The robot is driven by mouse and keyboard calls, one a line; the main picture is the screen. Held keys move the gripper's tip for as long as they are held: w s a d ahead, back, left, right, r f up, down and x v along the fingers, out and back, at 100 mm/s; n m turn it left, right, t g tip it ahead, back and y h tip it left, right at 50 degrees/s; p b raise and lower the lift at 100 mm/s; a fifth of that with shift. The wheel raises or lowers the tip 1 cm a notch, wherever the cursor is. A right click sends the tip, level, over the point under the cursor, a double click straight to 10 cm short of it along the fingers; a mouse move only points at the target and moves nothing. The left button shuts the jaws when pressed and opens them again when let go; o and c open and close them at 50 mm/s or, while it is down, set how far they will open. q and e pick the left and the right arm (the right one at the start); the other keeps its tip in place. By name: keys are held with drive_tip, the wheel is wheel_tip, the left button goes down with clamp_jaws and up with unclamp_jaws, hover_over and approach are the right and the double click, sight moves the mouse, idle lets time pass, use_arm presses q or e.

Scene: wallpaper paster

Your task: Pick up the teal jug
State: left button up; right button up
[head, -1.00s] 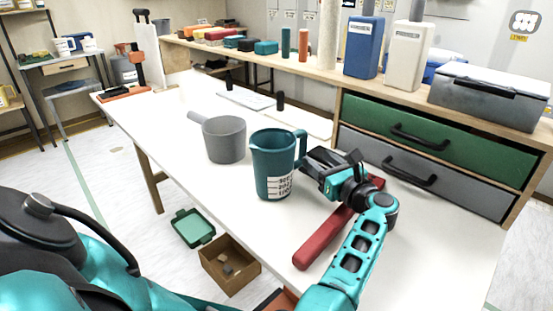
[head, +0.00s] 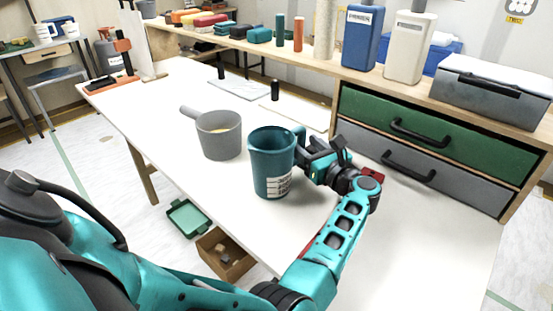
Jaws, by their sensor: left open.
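The teal jug (head: 270,168) stands upright on the white table (head: 190,88), with a white measuring scale low on its front. Its handle is on the right side, toward my left gripper. My left gripper (head: 308,152) is open and right beside the handle. Its fingers overlap the handle in the view, and I cannot tell whether they touch it or are around it. My left arm comes in from the lower left and bends up to the handle. My right gripper is not in view.
A grey pot with a handle (head: 219,143) stands left of the jug. Green and grey drawers (head: 440,137) stand behind on the right. The table's right front (head: 420,250) is clear.

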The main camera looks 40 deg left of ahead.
use_arm(q)
clamp_jaws()
drive_tip(key=shift+r, duration=0.15)
idle(0.5)
